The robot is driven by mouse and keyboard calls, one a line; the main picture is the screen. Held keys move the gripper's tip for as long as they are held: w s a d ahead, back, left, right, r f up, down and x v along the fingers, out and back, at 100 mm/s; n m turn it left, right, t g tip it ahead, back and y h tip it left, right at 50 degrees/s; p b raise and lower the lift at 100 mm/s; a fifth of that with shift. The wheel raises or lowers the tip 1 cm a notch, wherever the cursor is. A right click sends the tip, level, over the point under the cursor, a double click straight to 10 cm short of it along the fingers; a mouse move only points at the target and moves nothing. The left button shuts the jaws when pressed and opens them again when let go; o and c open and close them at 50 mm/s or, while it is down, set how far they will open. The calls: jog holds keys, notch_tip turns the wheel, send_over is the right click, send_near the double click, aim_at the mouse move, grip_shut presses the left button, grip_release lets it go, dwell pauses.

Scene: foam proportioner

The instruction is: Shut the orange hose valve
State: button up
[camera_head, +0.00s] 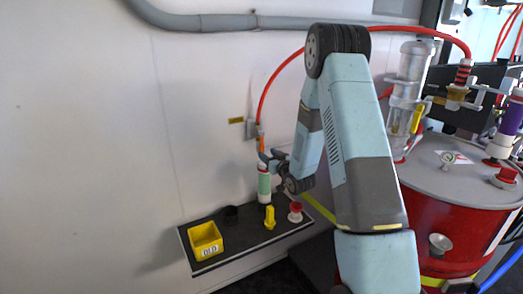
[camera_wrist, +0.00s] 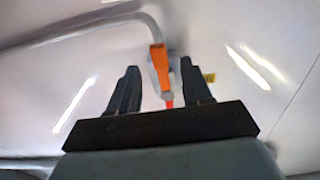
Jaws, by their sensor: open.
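The orange hose valve (camera_head: 261,143) is on the wall side, below the thin red hose and above a green and white cylinder. In the wrist view its orange handle (camera_wrist: 161,68) lies over a pale grey body, between my two dark fingers in the picture. My gripper (camera_head: 269,158) is open, close to the valve in the head view. It also shows in the wrist view (camera_wrist: 159,78), with gaps on both sides of the handle. I cannot tell how far the handle is from the fingertips in depth. Part of the valve is hidden by my gripper in the head view.
A black shelf (camera_head: 235,249) below holds a yellow bin (camera_head: 206,240), a yellow-handled valve (camera_head: 269,217) and a red-topped fitting (camera_head: 295,212). The green and white cylinder (camera_head: 264,184) stands close under my gripper. A red drum (camera_head: 440,225) is at right. The left wall is clear.

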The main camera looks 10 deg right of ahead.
aim_at(263, 150)
jog(key=shift+x, duration=3.1)
jog(key=shift+c, duration=0.2)
grip_shut()
jog(key=shift+d, duration=0.1)
